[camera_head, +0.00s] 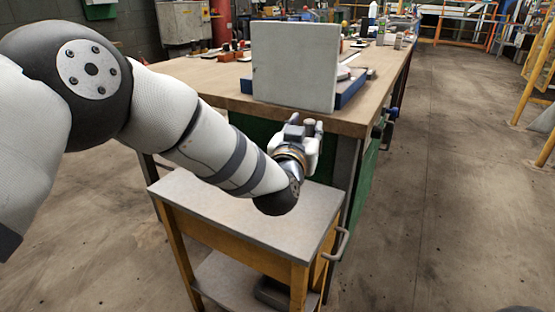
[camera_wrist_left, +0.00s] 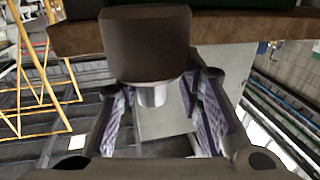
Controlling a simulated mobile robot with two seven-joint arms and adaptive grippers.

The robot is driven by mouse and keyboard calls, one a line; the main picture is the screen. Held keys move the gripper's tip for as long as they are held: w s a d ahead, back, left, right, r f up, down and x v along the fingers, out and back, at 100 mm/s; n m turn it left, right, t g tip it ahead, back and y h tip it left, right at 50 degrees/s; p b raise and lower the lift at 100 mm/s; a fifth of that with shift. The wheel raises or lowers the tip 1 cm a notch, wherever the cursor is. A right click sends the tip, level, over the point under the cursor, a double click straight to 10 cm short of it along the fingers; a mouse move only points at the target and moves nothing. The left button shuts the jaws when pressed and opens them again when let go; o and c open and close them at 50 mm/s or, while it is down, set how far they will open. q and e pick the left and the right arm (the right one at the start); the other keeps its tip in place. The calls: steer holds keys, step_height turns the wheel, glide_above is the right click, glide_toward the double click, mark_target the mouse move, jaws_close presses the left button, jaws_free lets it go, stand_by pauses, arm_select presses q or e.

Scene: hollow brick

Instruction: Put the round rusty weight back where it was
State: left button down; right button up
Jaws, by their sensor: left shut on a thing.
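The round rusty weight (camera_wrist_left: 147,45) is a dark brown cylinder with a narrower pale metal stem (camera_wrist_left: 151,95), in the left wrist view. My left gripper (camera_wrist_left: 158,105) is shut on it, with the purple-grey finger pads either side of the stem. In the head view my left gripper (camera_head: 303,132) is above the far end of the small grey-topped side table (camera_head: 225,208), close to the workbench's front edge. The weight is mostly hidden there by the gripper. My right gripper is out of view.
Tools and bottles lie farther back on the bench. The side table's visible top is clear. Open floor lies at right.

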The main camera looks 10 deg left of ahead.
arm_select(q)
steer(key=shift+s+a+f+b, duration=0.25)
steer(key=shift+s+a+f, duration=0.6)
steer(key=shift+a+f, duration=1.05)
steer(key=shift+s+a+f+b, duration=0.2)
steer(key=shift+s+a+f, duration=0.65)
steer(key=shift+a+f, duration=1)
steer(key=shift+s+a+f+b, duration=0.25)
steer(key=shift+s+a+f, duration=0.6)
steer(key=shift+a+f, duration=1)
steer(key=shift+d+f, duration=0.2)
steer(key=shift+f, duration=0.1)
steer(key=c, duration=1.1)
jaws_free()
steer(key=shift+f, duration=0.15)
